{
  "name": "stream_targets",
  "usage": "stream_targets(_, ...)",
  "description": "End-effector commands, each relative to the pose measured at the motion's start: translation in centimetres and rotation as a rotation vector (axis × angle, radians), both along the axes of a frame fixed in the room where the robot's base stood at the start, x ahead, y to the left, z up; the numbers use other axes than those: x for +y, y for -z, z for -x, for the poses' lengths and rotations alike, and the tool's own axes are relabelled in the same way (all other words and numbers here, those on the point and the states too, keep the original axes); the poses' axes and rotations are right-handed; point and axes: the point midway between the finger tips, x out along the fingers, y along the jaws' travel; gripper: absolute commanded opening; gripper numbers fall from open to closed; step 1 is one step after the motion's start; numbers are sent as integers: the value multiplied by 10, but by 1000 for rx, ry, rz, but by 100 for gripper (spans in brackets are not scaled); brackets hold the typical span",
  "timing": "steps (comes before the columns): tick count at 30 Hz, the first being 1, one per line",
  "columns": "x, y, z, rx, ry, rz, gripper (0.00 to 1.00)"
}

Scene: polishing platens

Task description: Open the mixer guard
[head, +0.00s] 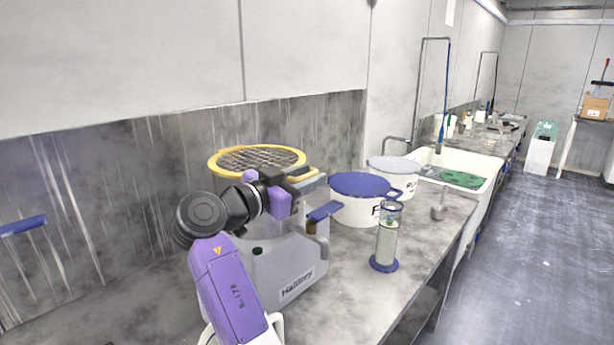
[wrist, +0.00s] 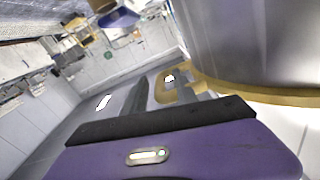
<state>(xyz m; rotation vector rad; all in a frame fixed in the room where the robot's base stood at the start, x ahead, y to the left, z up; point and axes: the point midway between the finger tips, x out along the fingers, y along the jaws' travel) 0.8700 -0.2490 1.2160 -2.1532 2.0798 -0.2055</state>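The mixer (head: 285,262) is a grey machine on the bench, lettered on its front. Its guard (head: 216,165) is a round dark grid with a yellow rim, lying about level on top. My gripper (head: 312,180) is at the near right edge of the guard, partly hidden by my purple wrist. In the wrist view, a yellow tab on the guard's rim (wrist: 255,95) shows between the dark fingers of my gripper (wrist: 168,88). The fingers look apart, with a gap beside the tab. A shiny steel bowl wall (wrist: 250,40) is beside the rim.
Right of the mixer stand a blue-lidded white tub (head: 352,211), a grey-lidded tub (head: 393,181) and a clear cylinder on a blue base (head: 385,240). A white sink (head: 480,165) is farther back. The wall is close behind the mixer. The floor (head: 520,260) at right is clear.

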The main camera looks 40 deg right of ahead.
Motion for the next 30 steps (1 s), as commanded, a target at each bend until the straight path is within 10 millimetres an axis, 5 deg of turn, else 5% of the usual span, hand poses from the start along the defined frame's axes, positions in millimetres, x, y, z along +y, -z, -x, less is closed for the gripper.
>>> stream_targets(2, 0, 0, 0, 0, 0, 0, 32)
stream_targets(7, 0, 0, 0, 0, 0, 0, 0)
stream_targets(30, 1, 0, 0, 0, 0, 0, 0)
